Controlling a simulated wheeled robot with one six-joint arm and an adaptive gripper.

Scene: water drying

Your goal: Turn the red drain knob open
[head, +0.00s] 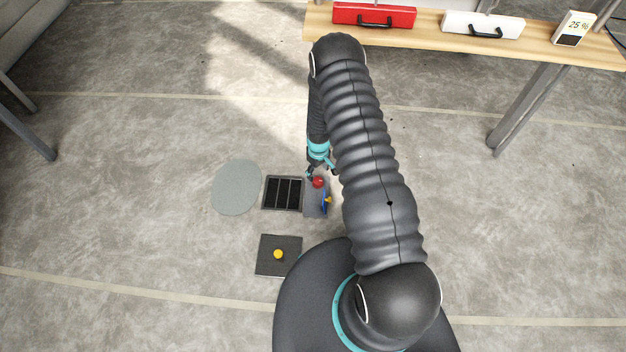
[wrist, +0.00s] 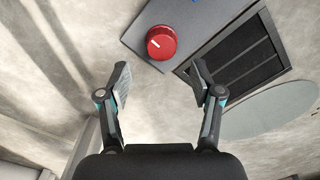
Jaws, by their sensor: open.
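The red drain knob (head: 318,182) sits on a grey plate (head: 313,208) beside a dark slatted drain grate (head: 283,192). In the wrist view the round red knob (wrist: 161,42) has a white line on its face and lies beyond the fingertips, roughly between them. My gripper (wrist: 160,82) is open, empty and apart from the knob. In the head view my gripper (head: 322,172) is just above the knob in the picture, small and partly hidden by my arm. The grate (wrist: 240,62) is right of the knob in the wrist view.
A grey-green round patch (head: 236,187) lies left of the grate. A dark square plate with a yellow knob (head: 278,254) lies nearer my base. A wooden shelf (head: 425,33) holds a red case (head: 374,15), a white case (head: 483,25) and a "25 %" display (head: 573,29).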

